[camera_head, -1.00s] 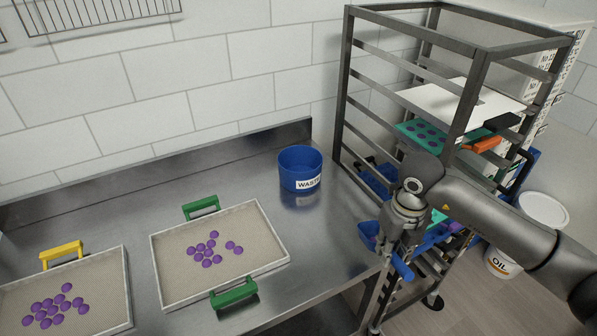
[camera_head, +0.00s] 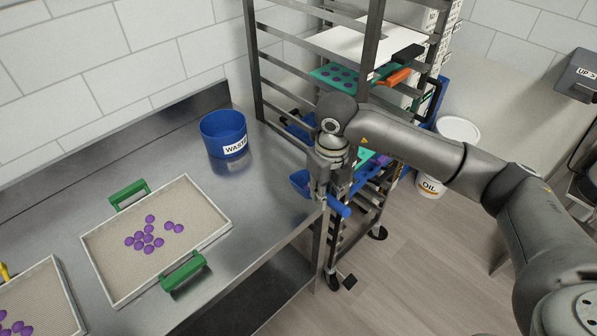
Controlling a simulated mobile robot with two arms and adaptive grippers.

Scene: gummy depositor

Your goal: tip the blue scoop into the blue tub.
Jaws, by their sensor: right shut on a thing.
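The blue tub (camera_head: 212,145), labelled WASTE, stands upright on the steel table near its back edge; its inside is mostly hidden. My right gripper (camera_head: 322,196) is shut on the blue scoop (camera_head: 300,184), at the table's right edge by the rack. The scoop's bowl sticks out to the left of the gripper, and its handle shows on the right. The scoop is to the right of the tub and apart from it. What the bowl holds cannot be made out. My left gripper is not in view.
A tray with green handles (camera_head: 98,262) holds several purple gummies, left of the tub. Another tray (camera_head: 62,300) is cut off at lower left. A metal rack (camera_head: 372,60) stands close behind my right arm. An oil bucket (camera_head: 432,184) is on the floor.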

